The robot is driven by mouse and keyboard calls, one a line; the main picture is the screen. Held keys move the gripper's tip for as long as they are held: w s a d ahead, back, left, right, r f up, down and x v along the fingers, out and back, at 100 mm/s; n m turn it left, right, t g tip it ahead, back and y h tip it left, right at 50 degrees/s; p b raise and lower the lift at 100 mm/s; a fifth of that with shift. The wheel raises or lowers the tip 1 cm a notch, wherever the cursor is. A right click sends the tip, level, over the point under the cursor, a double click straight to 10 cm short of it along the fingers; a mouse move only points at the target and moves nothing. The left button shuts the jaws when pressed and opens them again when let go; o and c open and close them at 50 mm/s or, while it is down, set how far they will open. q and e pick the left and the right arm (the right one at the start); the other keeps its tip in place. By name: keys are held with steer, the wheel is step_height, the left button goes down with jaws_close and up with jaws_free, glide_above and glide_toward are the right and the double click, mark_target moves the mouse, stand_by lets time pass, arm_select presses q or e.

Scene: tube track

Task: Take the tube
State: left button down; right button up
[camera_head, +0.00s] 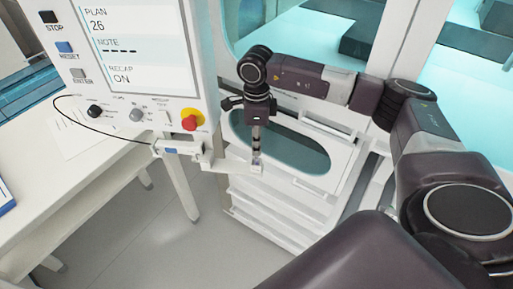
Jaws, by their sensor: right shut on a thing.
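The tube (256,155) is a small, narrow, upright thing at the centre of the picture, just above the end of a white bracket. My right gripper (256,144) comes down on it from above with its fingers pointing down. It is shut on the tube's upper part. The fingers hide much of the tube, and I cannot tell whether its lower end still touches the bracket. My left gripper is not in view.
A white control panel (140,60) with a screen, knobs and a red stop button (192,120) stands left of the gripper. A white bracket (236,166) juts out below it. A white table (60,185) is at left. A white cabinet with an oval window (290,150) is behind.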

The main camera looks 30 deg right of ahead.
step_height(320, 180, up, 20)
steer(key=b, duration=0.3)
steer(key=shift+f, duration=0.2)
jaws_close()
